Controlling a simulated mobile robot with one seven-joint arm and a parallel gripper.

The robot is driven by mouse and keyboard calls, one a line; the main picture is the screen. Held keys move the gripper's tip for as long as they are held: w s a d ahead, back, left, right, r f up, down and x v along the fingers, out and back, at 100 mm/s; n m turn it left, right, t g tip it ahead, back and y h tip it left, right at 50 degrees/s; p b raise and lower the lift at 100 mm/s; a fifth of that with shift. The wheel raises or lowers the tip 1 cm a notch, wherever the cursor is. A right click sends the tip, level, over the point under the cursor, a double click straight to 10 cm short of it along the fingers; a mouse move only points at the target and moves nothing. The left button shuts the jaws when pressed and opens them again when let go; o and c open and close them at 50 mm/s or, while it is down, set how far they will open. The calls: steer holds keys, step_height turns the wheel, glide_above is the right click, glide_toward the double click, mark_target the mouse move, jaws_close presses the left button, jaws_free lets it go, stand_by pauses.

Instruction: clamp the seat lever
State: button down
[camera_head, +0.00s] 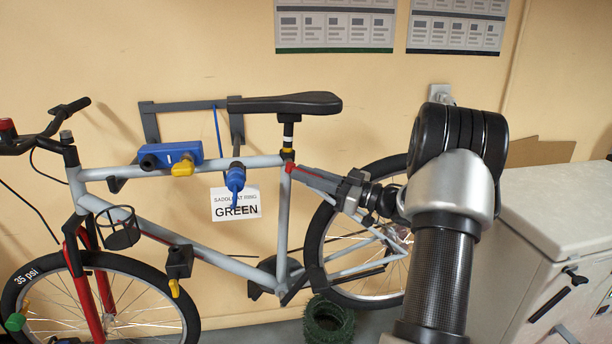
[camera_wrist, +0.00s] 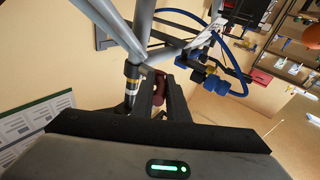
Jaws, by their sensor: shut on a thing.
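The seat lever is a red piece (camera_head: 290,167) at the top of the bicycle's grey seat tube, just below a yellow band (camera_head: 287,154). My gripper (camera_head: 297,171) reaches in from the right and is shut on the lever. In the wrist view the dark red lever (camera_wrist: 159,91) sits between the two fingers (camera_wrist: 160,100), which hide part of it. The black saddle (camera_head: 285,103) is above, on a post (camera_head: 288,131) with light and dark bands. The wrist view also shows the banded post (camera_wrist: 132,78), left of the fingers.
A sign (camera_head: 236,204) reads "GREEN". A blue-and-yellow clamp (camera_head: 171,156) and a blue-handled one (camera_head: 235,178) are at the top tube. The rear wheel (camera_head: 345,270) lies below my gripper. A pale cabinet (camera_head: 550,225) stands at right, and a dark green tyre-like object (camera_head: 329,321) on the floor.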

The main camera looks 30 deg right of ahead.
steer(key=shift+w+r, duration=0.1)
steer(key=shift+r, duration=0.05)
stand_by(0.3)
steer(key=c, duration=1.7)
jaws_free()
steer(key=v, duration=0.8)
steer(key=p+v, duration=0.1)
steer(key=v, duration=0.8)
steer(key=shift+d+f, duration=0.25)
steer(key=shift+c, duration=0.3)
